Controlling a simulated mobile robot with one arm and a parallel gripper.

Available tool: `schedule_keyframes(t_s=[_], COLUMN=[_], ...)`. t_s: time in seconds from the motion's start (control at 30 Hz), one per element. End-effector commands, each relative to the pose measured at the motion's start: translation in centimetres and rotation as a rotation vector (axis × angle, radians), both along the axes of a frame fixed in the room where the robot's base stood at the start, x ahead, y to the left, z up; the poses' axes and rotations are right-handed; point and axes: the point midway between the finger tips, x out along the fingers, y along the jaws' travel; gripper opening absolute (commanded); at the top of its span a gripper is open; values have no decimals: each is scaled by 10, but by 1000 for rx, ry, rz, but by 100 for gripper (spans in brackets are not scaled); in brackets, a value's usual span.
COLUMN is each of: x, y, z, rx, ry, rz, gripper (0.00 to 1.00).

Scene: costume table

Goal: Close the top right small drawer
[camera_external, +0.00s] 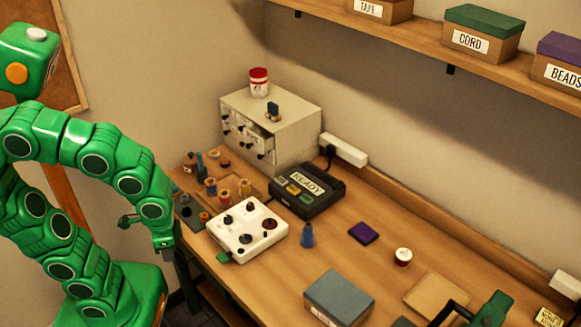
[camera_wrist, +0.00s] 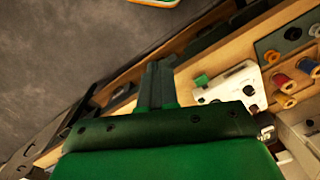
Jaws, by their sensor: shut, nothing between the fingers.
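A cream drawer cabinet (camera_external: 292,133) with dark knobs stands at the back left of the table in the external view. A small drawer (camera_external: 257,136) toward the right of its front looks pulled out; the others look closer to flush, though they are small here. My gripper (camera_external: 182,278) hangs pointing down by the table's left edge, apart from the cabinet and in front of it. In the wrist view my gripper (camera_wrist: 157,72) has its dark fingers together, with nothing between them. I cannot make out the open drawer in the wrist view.
Thread spools (camera_external: 224,195) stand in front of the cabinet. A white control box (camera_external: 262,237) lies nearer, and a black READY device (camera_external: 322,200) is to the right. A red-and-white jar (camera_external: 259,83) stands on the cabinet. A shelf (camera_external: 420,42) with boxes hangs above.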

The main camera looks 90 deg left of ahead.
Motion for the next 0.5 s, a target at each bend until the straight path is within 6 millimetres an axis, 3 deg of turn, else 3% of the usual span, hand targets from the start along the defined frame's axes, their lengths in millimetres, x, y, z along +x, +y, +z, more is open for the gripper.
schedule_keyframes(t_s=[0.2, 0.5], x=[42, 82], y=[56, 144], z=[7, 20], rx=[73, 171], ry=[-92, -231], rz=[347, 792], gripper=[0, 0])
